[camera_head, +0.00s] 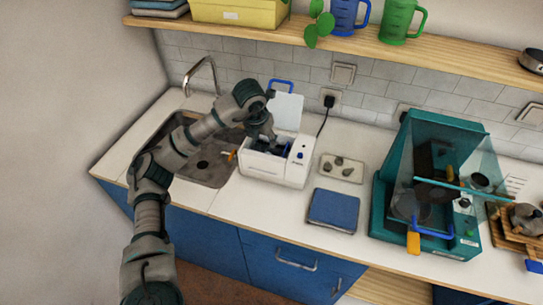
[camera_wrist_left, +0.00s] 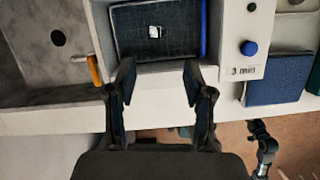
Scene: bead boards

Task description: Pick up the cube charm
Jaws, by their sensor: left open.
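A small white cube charm (camera_wrist_left: 155,32) lies on the dark mesh floor of a basket (camera_wrist_left: 130,50) inside a white cleaner (camera_head: 270,170). In the head view, the arm and the cleaner's wall hide the charm. My left gripper (camera_wrist_left: 158,78) is open and empty, its two fingers apart at the basket's near edge in the wrist view, with the charm beyond the gap between them. In the head view the left gripper (camera_head: 265,138) reaches down into the cleaner's opening. I do not make out my right gripper.
The cleaner's lid (camera_head: 286,112) stands raised behind it. A sink (camera_head: 208,166) is to the left, with an orange-handled tool (camera_wrist_left: 94,70) at its edge. A small tray of stones (camera_head: 341,168), a blue pad (camera_head: 333,210) and a teal enclosure (camera_head: 398,150) are to the right.

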